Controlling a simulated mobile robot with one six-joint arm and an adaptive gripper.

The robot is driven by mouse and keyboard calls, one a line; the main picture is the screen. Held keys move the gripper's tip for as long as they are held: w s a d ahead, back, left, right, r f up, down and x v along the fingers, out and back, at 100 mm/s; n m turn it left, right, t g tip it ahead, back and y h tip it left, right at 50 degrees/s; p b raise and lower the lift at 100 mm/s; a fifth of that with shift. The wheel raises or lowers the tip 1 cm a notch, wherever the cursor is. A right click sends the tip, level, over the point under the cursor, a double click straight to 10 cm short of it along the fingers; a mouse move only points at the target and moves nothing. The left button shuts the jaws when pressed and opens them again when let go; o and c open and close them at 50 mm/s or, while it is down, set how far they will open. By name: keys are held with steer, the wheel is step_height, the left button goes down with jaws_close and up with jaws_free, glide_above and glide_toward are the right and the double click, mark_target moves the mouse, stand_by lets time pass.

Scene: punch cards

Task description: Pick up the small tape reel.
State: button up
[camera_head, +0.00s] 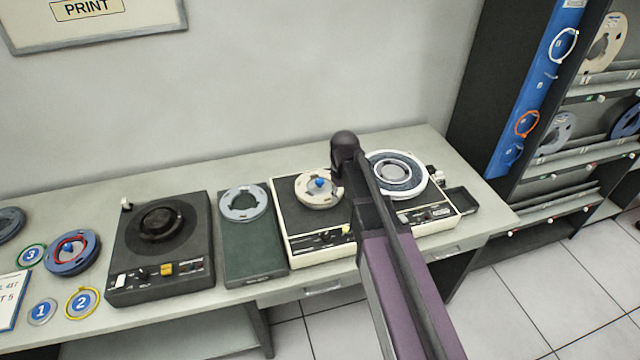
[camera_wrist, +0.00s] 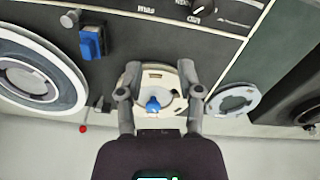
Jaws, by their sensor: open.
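The small tape reel (camera_head: 316,200) is cream with a blue knob at its centre. It sits on the left side of the cream-edged tape deck (camera_head: 302,252). In the wrist view the small reel (camera_wrist: 160,84) lies between my fingers. My gripper (camera_wrist: 160,76) is open, with one finger on each side of the reel. I cannot tell whether the fingers touch its rim or are still above it. In the head view my arm hides part of the deck and the fingers are mostly hidden.
A larger white-rimmed reel (camera_head: 420,186) sits on the deck's right side. A grey ring reel (camera_head: 243,204) lies on a green box (camera_head: 255,262) to the left. A black player (camera_head: 135,270) stands further left. A blue block (camera_wrist: 91,42) stands on the deck near my fingers.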

steer(key=w+a+r+n+p, duration=0.2)
steer(key=w+a+n, duration=0.2)
steer(key=w+a, duration=0.5)
steer(key=shift+w+a+r, duration=0.35)
steer(key=shift+w+a, duration=0.05)
steer(key=shift+a, duration=0.5)
steer(key=b, duration=0.9)
glide_above(307, 198)
step_height(307, 198, down, 9)
steer(key=shift+r, duration=0.15)
steer(key=shift+f+b, duration=2.45)
steer(key=shift+f, duration=0.15)
jaws_close()
